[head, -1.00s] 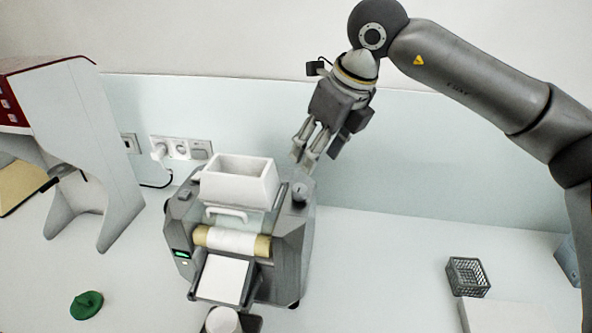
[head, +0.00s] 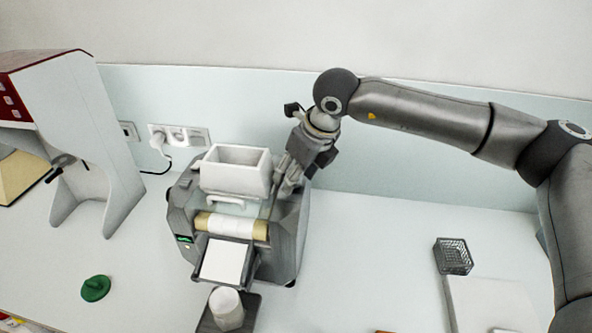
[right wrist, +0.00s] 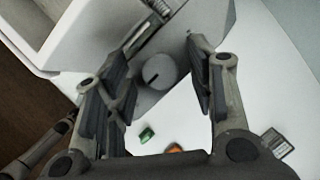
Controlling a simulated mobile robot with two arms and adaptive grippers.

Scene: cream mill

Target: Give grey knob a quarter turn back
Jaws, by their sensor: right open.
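The grey knob (right wrist: 158,72) is round with a dark line across its face. In the right wrist view it lies between the two fingers of my right gripper (right wrist: 157,78), with gaps on both sides. The gripper is open. In the head view my right gripper (head: 288,185) is down at the right rear of the cream mill (head: 288,232), just right of its white hopper (head: 236,172), and hides the knob. Contact with the knob cannot be made out. My left gripper is not in view.
A white cup (head: 226,308) stands in front of the mill. A green object (head: 95,288) lies at the left, near a tall white machine (head: 100,150). A dark wire basket (head: 453,256) stands right. Wall sockets (head: 180,135) are behind.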

